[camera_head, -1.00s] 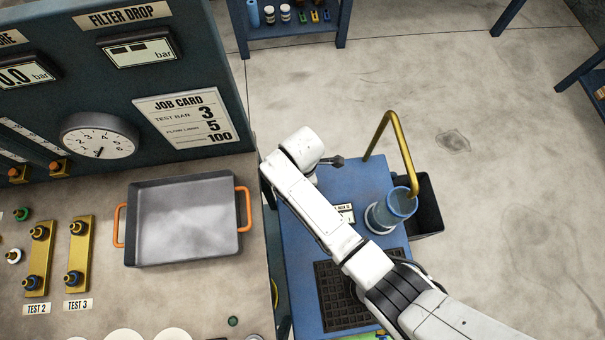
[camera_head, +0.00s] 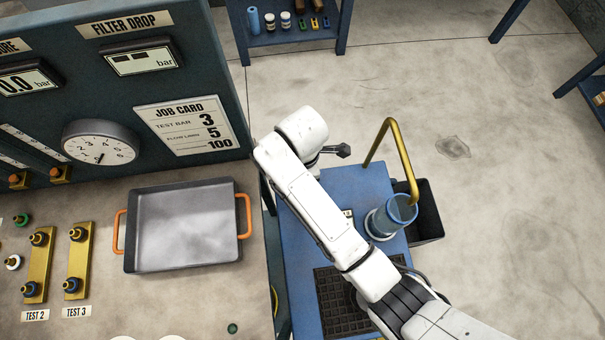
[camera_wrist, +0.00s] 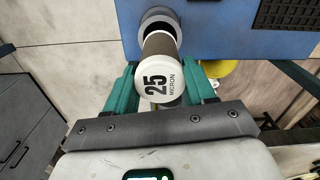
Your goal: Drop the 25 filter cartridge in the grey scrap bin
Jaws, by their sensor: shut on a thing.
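The 25 filter cartridge (camera_wrist: 156,75) is a white-ended cylinder with a dark middle band, marked "25 MICRON", in the wrist view. My gripper (camera_wrist: 163,82) has its two teal fingers shut on it. The far end of the cartridge overlaps a round grey ring (camera_wrist: 160,20) at the edge of a blue surface; I cannot tell whether it sits in it or above it. In the head view my arm hides the gripper and cartridge.
The blue cart (camera_head: 362,185) carries a clear blue cup (camera_head: 392,215), a bent brass pipe (camera_head: 402,160) and a black grid mat (camera_head: 335,300). A bench at left holds a grey tray (camera_head: 185,225) with orange handles.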

